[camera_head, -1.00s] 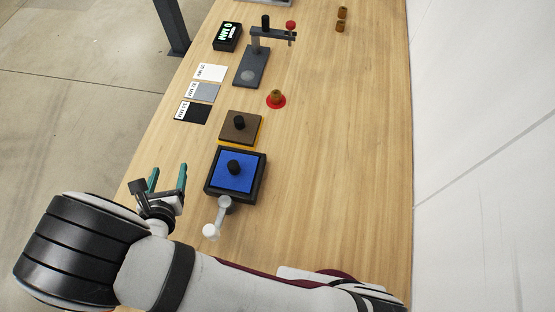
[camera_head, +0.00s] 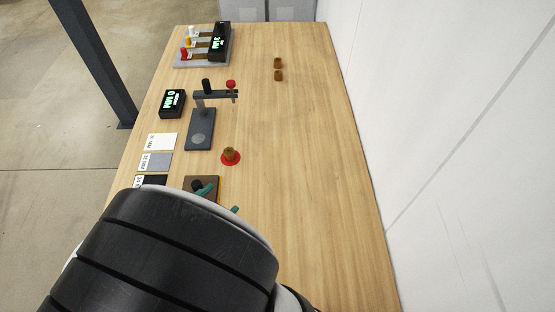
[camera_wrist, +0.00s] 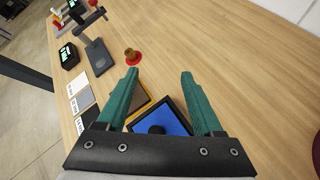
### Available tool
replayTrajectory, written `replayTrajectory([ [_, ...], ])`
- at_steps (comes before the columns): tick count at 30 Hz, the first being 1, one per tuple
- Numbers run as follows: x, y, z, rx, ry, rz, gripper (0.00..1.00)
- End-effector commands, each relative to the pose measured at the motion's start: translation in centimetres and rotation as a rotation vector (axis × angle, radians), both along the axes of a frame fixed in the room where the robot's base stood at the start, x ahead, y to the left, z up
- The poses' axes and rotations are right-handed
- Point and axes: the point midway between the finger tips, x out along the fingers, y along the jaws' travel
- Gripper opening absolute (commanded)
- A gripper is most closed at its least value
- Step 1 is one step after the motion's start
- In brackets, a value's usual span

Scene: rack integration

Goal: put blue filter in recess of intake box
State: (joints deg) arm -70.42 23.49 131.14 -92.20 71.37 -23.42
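The blue filter (camera_wrist: 175,118), a flat square with a black knob, lies within the black rim of the intake box (camera_wrist: 187,118) in the wrist view. Whether it is fully seated cannot be told. My gripper (camera_wrist: 159,76) is open and empty above them, its two green fingers apart; the blue filter shows below and between the fingers. In the head view my arm hides the blue filter and the box, and the green fingertips (camera_head: 220,200) show beside a brown square panel (camera_head: 205,181) with a black knob. The brown panel is partly behind the left finger in the wrist view.
A red disc with a brown knob (camera_head: 230,156) stands beyond the brown panel. A dark stand (camera_head: 200,130), a display box (camera_head: 173,103) and several label cards (camera_head: 160,142) lie along the left.

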Motion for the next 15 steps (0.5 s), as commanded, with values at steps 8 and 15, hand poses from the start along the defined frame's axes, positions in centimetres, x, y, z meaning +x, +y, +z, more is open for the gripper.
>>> replayTrajectory([
  [8,0.2,-7.9,1.8,0.176,0.008,-0.423,0.68],
  [15,-1.9,-14.3,2.9,0.356,0.006,-0.838,0.68],
])
